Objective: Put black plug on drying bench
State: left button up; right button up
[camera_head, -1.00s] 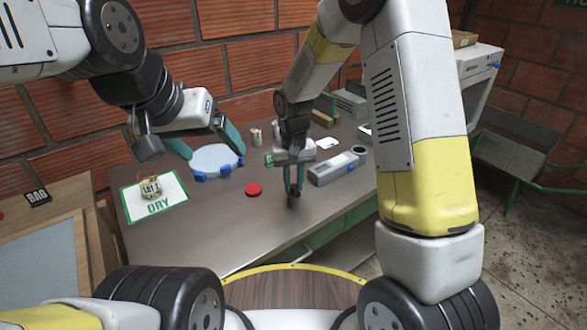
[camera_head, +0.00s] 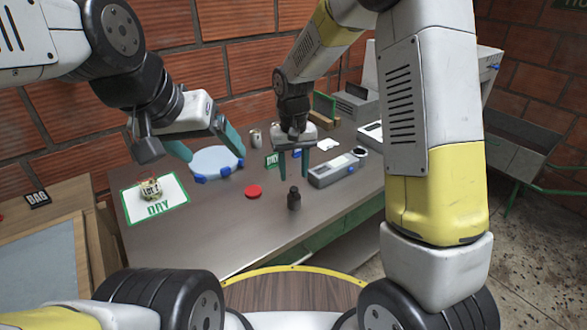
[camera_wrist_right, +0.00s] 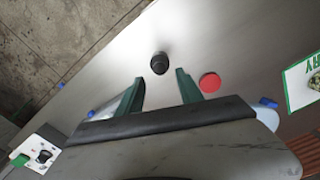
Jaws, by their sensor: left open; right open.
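The black plug (camera_head: 294,199) stands upright on the metal bench (camera_head: 250,228), near its front edge. It also shows in the right wrist view (camera_wrist_right: 160,63), just beyond the fingertips. My right gripper (camera_head: 292,176) is open and empty, its green fingers pointing down behind the plug and apart from it. My left gripper (camera_head: 205,157) is open and empty above the left part of the bench, near a pale blue round dish (camera_head: 216,161).
A red disc (camera_head: 253,191) lies left of the plug. A grey device (camera_head: 335,170) stands to its right. A wooden stand with a BAG tag (camera_head: 38,198) is at left. The bench front is clear.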

aim_at(294, 188)
jog(key=s+d+r+t+y, duration=0.1)
jog(key=s+d+r, duration=0.3)
jog(key=r, duration=0.4)
jog(key=s+d+r+t, duration=0.1)
jog(key=s+d+r, duration=0.3)
jog(key=r, duration=0.4)
jog(key=s+d+r+m+t, duration=0.1)
jog(key=s+d+t, duration=0.1)
jog(key=s, duration=0.4)
jog(key=s+d+r+m+t+y, duration=0.1)
jog(key=s+d+r+t, duration=0.1)
jog(key=s, duration=0.4)
jog(key=shift+d+r, duration=0.25)
jog(key=shift+d, duration=0.65)
jog(key=shift+s, duration=0.1)
